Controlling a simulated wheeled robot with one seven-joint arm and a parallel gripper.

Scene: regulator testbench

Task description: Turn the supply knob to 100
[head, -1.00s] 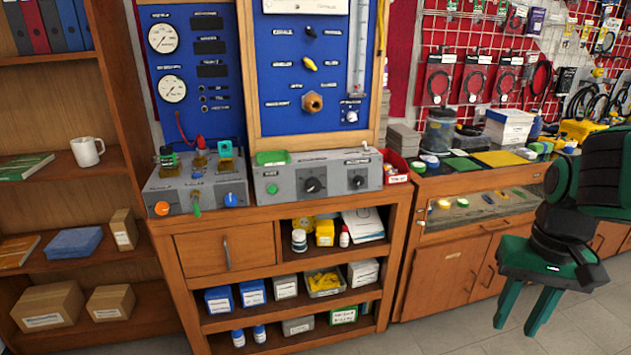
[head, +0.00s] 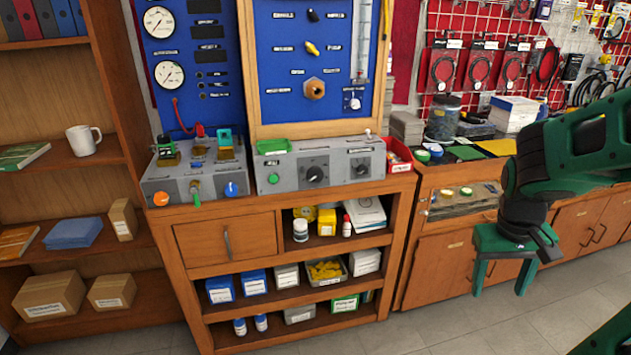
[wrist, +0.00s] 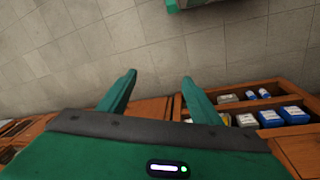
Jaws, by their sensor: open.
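The grey control box (head: 283,182) stands on the wooden bench below the blue panel. Its front has a larger black knob (head: 315,174) near the middle and a smaller black knob (head: 362,168) to the right. Their labels and scales are too small to read, so I cannot tell which is the supply knob or its setting. My green gripper (head: 502,281) is open and empty, pointing down in front of the right-hand cabinet, well to the right of the box and apart from it. In the wrist view, my gripper (wrist: 159,77) has nothing between its spread fingers.
A second grey box (head: 205,191) with orange, green and blue knobs stands left of the control box. A red bin (head: 398,157) sits at its right end. Shelves below hold boxes and bottles. The tiled floor (head: 430,325) in front is clear.

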